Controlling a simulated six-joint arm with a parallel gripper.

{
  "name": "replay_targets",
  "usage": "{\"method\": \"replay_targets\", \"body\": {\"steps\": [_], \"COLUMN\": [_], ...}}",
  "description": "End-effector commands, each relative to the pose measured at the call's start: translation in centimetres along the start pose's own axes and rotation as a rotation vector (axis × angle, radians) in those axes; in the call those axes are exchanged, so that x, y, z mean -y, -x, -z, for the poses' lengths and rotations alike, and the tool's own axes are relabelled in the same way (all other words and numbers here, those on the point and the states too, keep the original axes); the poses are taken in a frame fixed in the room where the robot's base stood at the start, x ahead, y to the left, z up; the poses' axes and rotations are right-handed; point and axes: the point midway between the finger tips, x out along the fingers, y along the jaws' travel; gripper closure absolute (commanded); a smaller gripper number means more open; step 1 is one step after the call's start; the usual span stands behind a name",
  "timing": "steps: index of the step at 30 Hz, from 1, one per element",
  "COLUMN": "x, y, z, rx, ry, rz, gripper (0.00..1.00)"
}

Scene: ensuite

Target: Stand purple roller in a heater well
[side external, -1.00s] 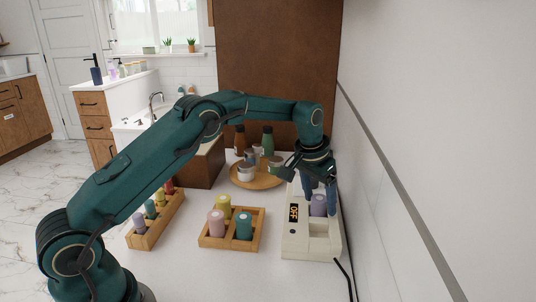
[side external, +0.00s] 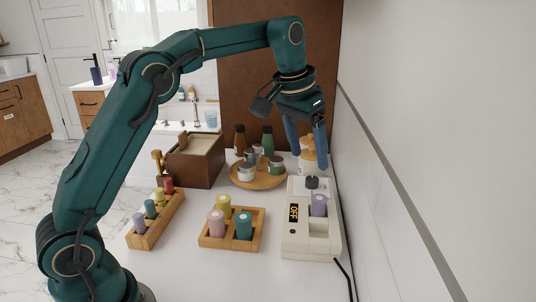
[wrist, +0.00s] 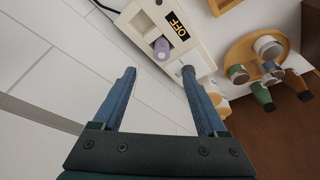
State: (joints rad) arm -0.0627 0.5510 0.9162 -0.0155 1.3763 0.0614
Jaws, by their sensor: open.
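The purple roller (side external: 318,205) stands upright in a well of the white heater (side external: 289,245), beside the display reading OFF. It also shows in the wrist view (wrist: 161,48), seated in the heater (wrist: 200,30). My gripper (side external: 306,153) is open and empty, raised above and behind the roller, with its blue fingers pointing down. In the wrist view the open fingers (wrist: 158,72) are apart from the roller. An empty well (side external: 318,228) shows at the heater's front. A lavender roller (side external: 139,222) stands in the long wooden rack (side external: 160,225) at left.
A square wooden tray (side external: 229,243) holds pink, yellow and teal rollers. A round wooden tray (side external: 243,184) with jars and bottles stands behind the heater. A brown box (side external: 196,162) is at back left. The wall is close on the right, and a cord runs from the heater.

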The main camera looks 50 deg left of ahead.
Motion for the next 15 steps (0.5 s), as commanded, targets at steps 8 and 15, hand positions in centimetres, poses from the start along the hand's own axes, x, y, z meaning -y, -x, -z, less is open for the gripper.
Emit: {"method": "replay_targets", "body": {"steps": [8, 15], "x": [-1.0, -1.7], "y": [5.2, 6.3], "z": [-6.5, -14.0], "rx": [-0.073, -0.130], "ry": [-0.001, -0.001], "rz": [0.002, 0.001], "gripper": [0.25, 0.25]}}
